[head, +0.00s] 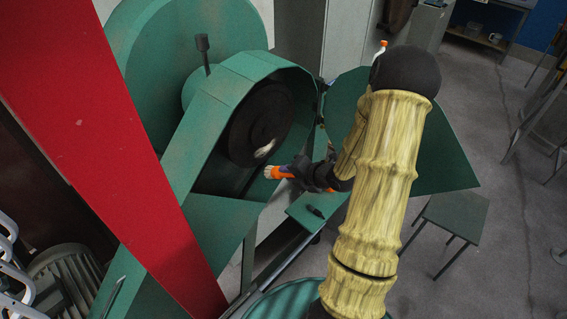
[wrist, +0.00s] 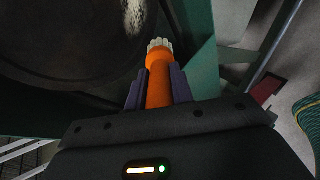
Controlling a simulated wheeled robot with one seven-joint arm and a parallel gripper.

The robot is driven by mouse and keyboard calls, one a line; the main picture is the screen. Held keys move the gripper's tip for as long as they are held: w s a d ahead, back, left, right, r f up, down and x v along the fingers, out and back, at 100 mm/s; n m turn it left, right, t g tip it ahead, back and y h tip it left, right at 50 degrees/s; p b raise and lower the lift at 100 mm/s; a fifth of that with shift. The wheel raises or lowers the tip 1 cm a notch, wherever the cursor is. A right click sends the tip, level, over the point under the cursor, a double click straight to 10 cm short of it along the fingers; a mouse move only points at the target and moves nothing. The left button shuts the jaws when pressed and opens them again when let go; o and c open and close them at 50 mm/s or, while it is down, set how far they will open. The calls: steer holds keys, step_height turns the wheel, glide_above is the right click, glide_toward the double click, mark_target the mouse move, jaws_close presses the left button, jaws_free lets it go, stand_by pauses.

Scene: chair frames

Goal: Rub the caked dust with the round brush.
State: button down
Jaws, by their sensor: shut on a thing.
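The round brush (head: 281,173) has an orange handle and pale bristles. My gripper (head: 305,173) is shut on its handle in front of the open green housing. In the wrist view the brush (wrist: 159,78) points up and away from my gripper (wrist: 159,88), held between the two dark fingers. The caked dust (head: 265,148) is a pale patch on the lower right of the dark wheel (head: 262,118) inside the housing. The dust also shows in the wrist view (wrist: 134,16), up and left of the bristles. The bristles appear apart from the dust.
The green housing's rim (head: 232,88) surrounds the wheel, and its open door (head: 440,165) stands on the right behind my arm. A red beam (head: 100,130) crosses the left. A small green table (head: 452,215) stands on the grey floor at right.

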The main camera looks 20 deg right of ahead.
mark_target(274, 167)
steer(key=shift+w+d+r, duration=0.1)
steer(key=shift+w, duration=0.15)
steer(key=shift+s+a, duration=0.2)
steer(key=shift+w+a+r+p, duration=0.1)
steer(key=shift+w+a+p, duration=0.2)
steer(key=shift+w, duration=0.45)
steer(key=shift+w+a+f+p, duration=0.1)
steer(key=shift+w+a+p, duration=0.2)
steer(key=shift+w, duration=0.5)
steer(key=shift+w+a+r+p, duration=0.1)
steer(key=shift+w+a+p, duration=0.2)
steer(key=shift+w, duration=0.45)
steer(key=shift+w+a, duration=0.1)
steer(key=shift+w, duration=0.4)
steer(key=shift+w+a, duration=0.1)
steer(key=shift+w, duration=0.15)
steer(key=d, duration=0.2)
steer(key=w+d, duration=0.1)
steer(key=shift+w+d+p, duration=0.15)
steer(key=shift+d+p, duration=0.2)
